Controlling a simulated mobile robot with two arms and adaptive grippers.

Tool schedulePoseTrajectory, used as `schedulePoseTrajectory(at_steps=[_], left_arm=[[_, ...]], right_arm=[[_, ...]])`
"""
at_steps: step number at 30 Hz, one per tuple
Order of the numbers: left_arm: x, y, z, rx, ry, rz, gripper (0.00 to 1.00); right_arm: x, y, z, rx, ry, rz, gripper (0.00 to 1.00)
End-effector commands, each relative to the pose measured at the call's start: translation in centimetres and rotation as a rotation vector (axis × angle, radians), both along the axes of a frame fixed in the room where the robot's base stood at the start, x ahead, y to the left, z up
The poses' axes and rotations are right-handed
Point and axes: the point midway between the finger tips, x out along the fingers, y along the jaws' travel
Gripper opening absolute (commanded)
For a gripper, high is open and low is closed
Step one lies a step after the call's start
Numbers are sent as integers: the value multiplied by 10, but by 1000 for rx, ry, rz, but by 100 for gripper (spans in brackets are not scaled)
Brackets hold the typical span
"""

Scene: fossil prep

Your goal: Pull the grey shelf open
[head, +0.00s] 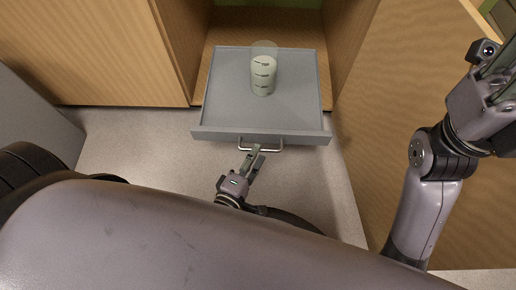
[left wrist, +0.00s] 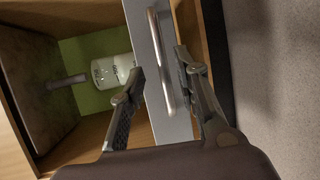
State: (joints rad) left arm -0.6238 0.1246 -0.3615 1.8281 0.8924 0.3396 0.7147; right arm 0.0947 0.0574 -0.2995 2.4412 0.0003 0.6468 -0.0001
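The grey shelf (head: 225,92) is slid out of the wooden cabinet, with its front panel (head: 215,133) toward me. A metal bar handle (head: 270,149) is on that front; it also shows in the left wrist view (left wrist: 154,35). My left gripper (head: 257,153) is at the handle. In the left wrist view its two fingers (left wrist: 160,63) are apart, one on each side of the bar, with gaps visible. My right gripper (head: 497,68) is raised at the right edge, away from the shelf; its fingers are partly cut off.
A clear container with black marks and pale contents (head: 263,75) stands upright on the shelf; it shows in the left wrist view too (left wrist: 112,68). An open wooden door (head: 400,95) stands right of the shelf. Grey floor (head: 130,145) is clear at the left.

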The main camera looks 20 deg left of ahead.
Motion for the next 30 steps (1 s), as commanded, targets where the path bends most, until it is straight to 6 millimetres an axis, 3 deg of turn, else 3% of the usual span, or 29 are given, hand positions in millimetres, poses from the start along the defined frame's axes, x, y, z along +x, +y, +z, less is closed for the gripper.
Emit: schedulePoseTrajectory(at_steps=[3,10,30], left_arm=[[-23,1,-2,4,14,-7,30],[-47,3,1,2,18,-9,30],[-51,6,1,7,19,-4,30]], right_arm=[[0,0,0,0,0,0,40],[0,0,-1,0,1,1,40],[0,0,1,0,1,1,40]])
